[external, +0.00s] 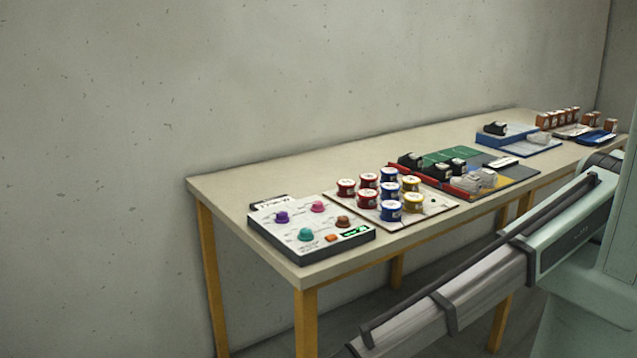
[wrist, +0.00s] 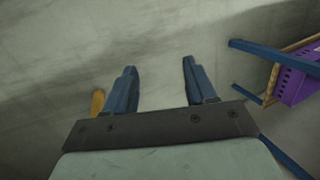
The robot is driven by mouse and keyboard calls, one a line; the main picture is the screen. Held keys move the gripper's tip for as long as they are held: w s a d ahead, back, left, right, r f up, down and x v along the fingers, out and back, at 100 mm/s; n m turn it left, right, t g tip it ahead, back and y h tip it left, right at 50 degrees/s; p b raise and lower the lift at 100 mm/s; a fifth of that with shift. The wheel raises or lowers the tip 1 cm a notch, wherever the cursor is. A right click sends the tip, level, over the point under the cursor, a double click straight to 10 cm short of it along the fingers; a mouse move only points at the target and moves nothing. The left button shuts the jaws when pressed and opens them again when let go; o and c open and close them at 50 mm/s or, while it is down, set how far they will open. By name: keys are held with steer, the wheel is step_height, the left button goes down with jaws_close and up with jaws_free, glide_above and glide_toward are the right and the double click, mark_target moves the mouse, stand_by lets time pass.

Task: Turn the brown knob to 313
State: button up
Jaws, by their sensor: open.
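The brown knob (external: 343,221) sits on a white-topped control box (external: 290,238) at the left end of the table. It is at the box's right side, near a small lit green display (external: 355,231). The display's digits and the knob's setting are too small to read. My gripper (wrist: 160,80) shows in the wrist view, with its two blue fingers apart and nothing between them. It points at bare grey surface, away from the control box. The gripper is out of the external view, where only part of my arm shows at the lower right.
A purple crate (wrist: 297,84) shows in the wrist view.

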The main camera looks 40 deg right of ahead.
steer(key=s+a+r+m+g+y, duration=0.1)
steer(key=s+a+r, duration=0.4)
steer(key=s, duration=0.2)
steer(key=s+a+r+g+y, duration=0.1)
steer(key=s+a+r, duration=0.4)
steer(key=s+a, duration=0.15)
step_height(320, 180, up, 9)
steer(key=w, duration=0.1)
steer(key=w+d+r+n+t, duration=0.1)
steer(key=w+d+r, duration=0.3)
steer(key=w, duration=0.4)
steer(key=w+d+r, duration=0.4)
steer(key=w, duration=0.3)
step_height(320, 180, up, 19)
steer(key=n+t+h, duration=0.2)
steer(key=h, duration=0.4)
glide_above(343, 218)
step_height(343, 218, down, 14)
steer(key=shift+r, duration=0.1)
